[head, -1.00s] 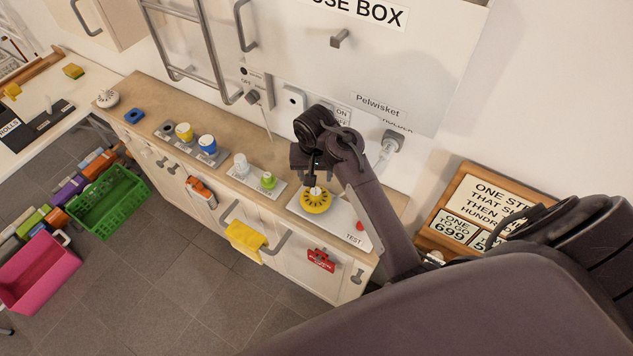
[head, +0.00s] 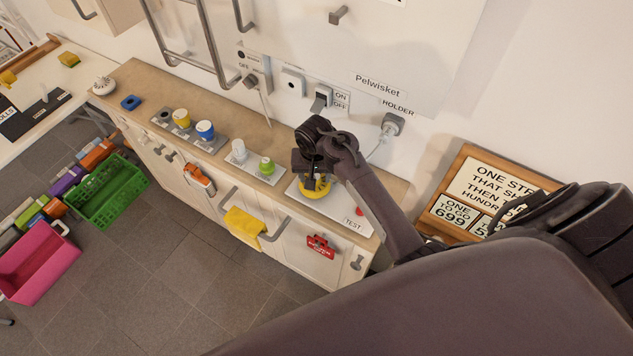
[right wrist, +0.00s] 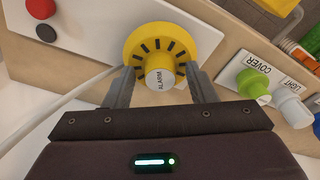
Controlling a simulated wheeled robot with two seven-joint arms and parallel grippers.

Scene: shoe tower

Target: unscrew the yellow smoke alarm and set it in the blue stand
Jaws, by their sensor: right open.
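The yellow smoke alarm (head: 322,189) sits on the white test plate (head: 345,214) at the right end of the counter. In the right wrist view the yellow alarm (right wrist: 137,42) has black slots and a white centre marked ALARM (right wrist: 160,79). My right gripper (right wrist: 160,69) is open, with one finger on each side of that white centre; I cannot tell whether they touch it. In the head view my right gripper (head: 317,181) partly hides the alarm. A small blue block with a hole, apparently the blue stand (head: 130,103), lies at the counter's left end. My left gripper is not in view.
A white round alarm (head: 103,86) lies left of the blue block. Yellow and blue cups (head: 205,130), a white bulb (head: 239,150) and a green-topped piece (head: 266,166) stand on plates along the counter. A red button (right wrist: 46,33) is on the test plate.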

